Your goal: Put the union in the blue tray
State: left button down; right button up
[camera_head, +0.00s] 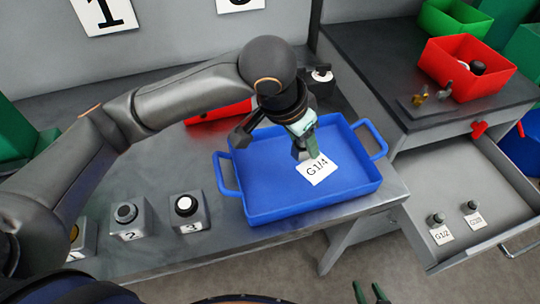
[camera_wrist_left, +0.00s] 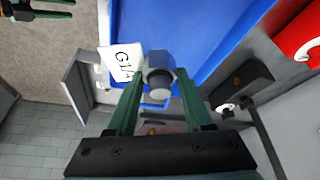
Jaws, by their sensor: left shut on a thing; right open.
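My left gripper (camera_head: 308,150) is shut on the union, a grey metal fitting (camera_head: 300,153) with a white G1/4 tag (camera_head: 317,170). In the left wrist view the union (camera_wrist_left: 160,78) sits between the green fingers, with its tag (camera_wrist_left: 120,62) beside it. The blue tray (camera_head: 270,216) stands on the grey bench. The gripper and union are over its inside; I cannot tell whether the union touches the floor. My right gripper (camera_head: 370,293) is open and empty at the bottom edge of the head view, away from the tray.
An open drawer (camera_head: 470,190) at right holds fittings tagged G1/2 (camera_head: 437,220) and G3/8 (camera_head: 472,208). A red bin (camera_head: 468,68) stands on the dark counter. Button boxes (camera_head: 188,212) line the bench's front left. A red container (camera_head: 220,112) is behind the arm.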

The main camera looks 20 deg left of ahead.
pick_arm(q)
jog(key=a+f, duration=0.2)
jog(key=w+a+f, duration=0.1)
jog(key=a+f, duration=0.3)
jog(key=a, duration=0.1)
jog(key=shift+w+a+f, duration=0.1)
jog(key=shift+w+f, duration=0.05)
jog(key=shift+f, duration=0.05)
jog(key=f, duration=0.1)
jog(key=a+f, duration=0.1)
jog(key=f, duration=0.1)
jog(key=shift+f+b, duration=0.1)
jog(key=shift+b, duration=0.25)
jog(key=shift+w+d+f, duration=0.1)
jog(key=shift+f, duration=0.35)
jog(key=shift+c, duration=1.5)
grip_release()
jog(key=p+v, duration=0.1)
jog(key=v, duration=1.1)
